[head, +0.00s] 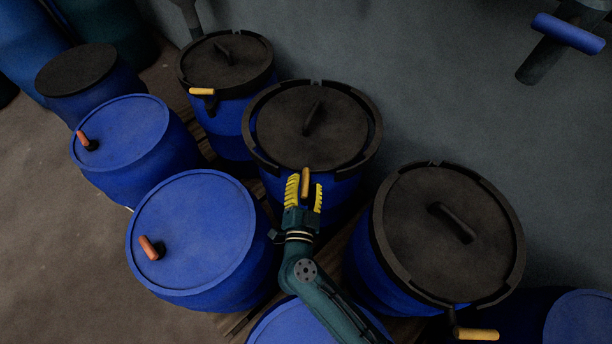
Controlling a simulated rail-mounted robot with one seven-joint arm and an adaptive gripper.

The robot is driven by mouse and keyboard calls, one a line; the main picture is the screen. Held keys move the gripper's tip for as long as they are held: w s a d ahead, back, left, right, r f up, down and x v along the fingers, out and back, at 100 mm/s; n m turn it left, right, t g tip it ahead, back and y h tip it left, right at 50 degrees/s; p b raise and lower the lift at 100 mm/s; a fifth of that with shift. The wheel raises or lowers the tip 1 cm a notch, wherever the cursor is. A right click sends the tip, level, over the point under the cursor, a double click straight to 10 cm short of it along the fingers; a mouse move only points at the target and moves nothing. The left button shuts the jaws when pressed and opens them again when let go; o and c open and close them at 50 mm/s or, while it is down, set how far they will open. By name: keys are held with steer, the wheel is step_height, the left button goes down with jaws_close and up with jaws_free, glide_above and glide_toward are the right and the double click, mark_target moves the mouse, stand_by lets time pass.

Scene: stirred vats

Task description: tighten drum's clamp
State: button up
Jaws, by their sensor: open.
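A blue drum (268,184) with a black lid (283,128) stands at the middle of the head view. A dark clamp ring (372,110) runs around its lid, and the lid has a raised bar handle. The clamp's yellow lever handle (305,181) is at the ring's near side. My gripper (305,190) is open, its yellow ribbed fingers on either side of the lever handle. I cannot tell whether the fingers touch it. The arm covers part of the drum's near side.
Other black-lidded drums with clamp rings stand at the upper left (232,112) and right (385,270), with yellow handles (202,91) and (478,334). Blue-lidded drums (195,230) and (125,130) with orange handles crowd the left. A blue-gripped handle (568,32) sticks out at the upper right.

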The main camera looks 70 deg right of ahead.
mark_target(306, 172)
steer(key=shift+b+x, duration=0.3)
steer(key=shift+x, duration=1.3)
jaws_close()
